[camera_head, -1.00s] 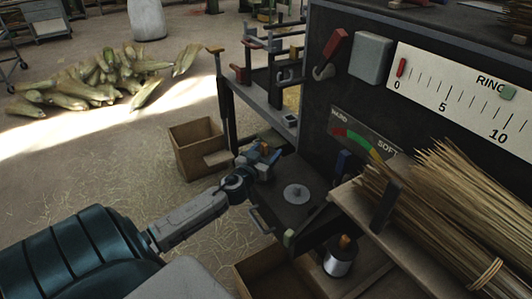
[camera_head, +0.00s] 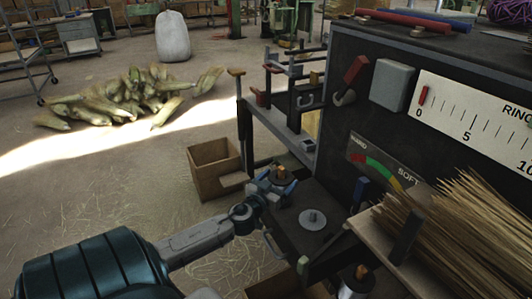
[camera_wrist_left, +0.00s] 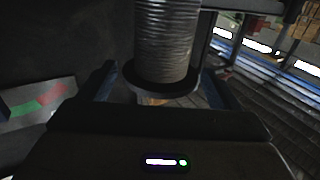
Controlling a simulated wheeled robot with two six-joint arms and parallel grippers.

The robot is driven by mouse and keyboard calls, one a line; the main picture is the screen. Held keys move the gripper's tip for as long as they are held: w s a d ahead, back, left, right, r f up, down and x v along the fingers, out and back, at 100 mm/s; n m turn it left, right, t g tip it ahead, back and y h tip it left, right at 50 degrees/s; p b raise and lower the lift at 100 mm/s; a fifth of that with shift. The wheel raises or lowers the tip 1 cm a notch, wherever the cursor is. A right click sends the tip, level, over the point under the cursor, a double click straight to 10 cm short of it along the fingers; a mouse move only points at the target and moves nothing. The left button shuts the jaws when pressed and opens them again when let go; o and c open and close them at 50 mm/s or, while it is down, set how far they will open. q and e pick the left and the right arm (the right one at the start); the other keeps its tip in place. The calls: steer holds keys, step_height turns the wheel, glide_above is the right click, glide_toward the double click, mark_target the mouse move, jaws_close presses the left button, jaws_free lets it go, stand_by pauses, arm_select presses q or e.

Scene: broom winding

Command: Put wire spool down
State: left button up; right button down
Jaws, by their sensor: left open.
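My left gripper (camera_head: 272,187) is open at the left end of the dark bench shelf in the head view. A wire spool (camera_head: 282,174) with an orange-brown core end shows at its fingers. In the left wrist view the grey wound spool (camera_wrist_left: 167,40) and its dark flange are between the spread fingers (camera_wrist_left: 155,90). Whether a finger touches it, I cannot tell. A second wire spool (camera_head: 352,284) stands low at the bottom of the head view, partly cut off. My right gripper is not in view.
A round metal disc (camera_head: 312,219) lies on the dark shelf (camera_head: 297,238) beside the gripper. The gauge cabinet (camera_head: 345,110) and a straw bundle (camera_head: 470,235) are to the right. A wooden box (camera_head: 214,170) stands on the floor behind.

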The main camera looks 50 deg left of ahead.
arm_select(q)
steer(key=s+d+f+n+g+y, duration=0.1)
steer(key=s+d+f+g, duration=0.2)
steer(key=s, duration=0.5)
steer(key=s+d+f+n+g+y, duration=0.1)
steer(key=s+d+f+g, duration=0.2)
steer(key=s, duration=0.5)
steer(key=s+d+f+m+g+h, duration=0.3)
steer(key=s+d, duration=0.3)
steer(key=d, duration=0.3)
steer(key=s+d+f+m+g+h, duration=0.2)
steer(key=s+d, duration=0.4)
steer(key=d, duration=0.3)
steer(key=shift+s+d+f+m+g+h+b, duration=0.4)
steer(key=shift+f+g+h, duration=0.2)
steer(key=shift+f+h, duration=0.1)
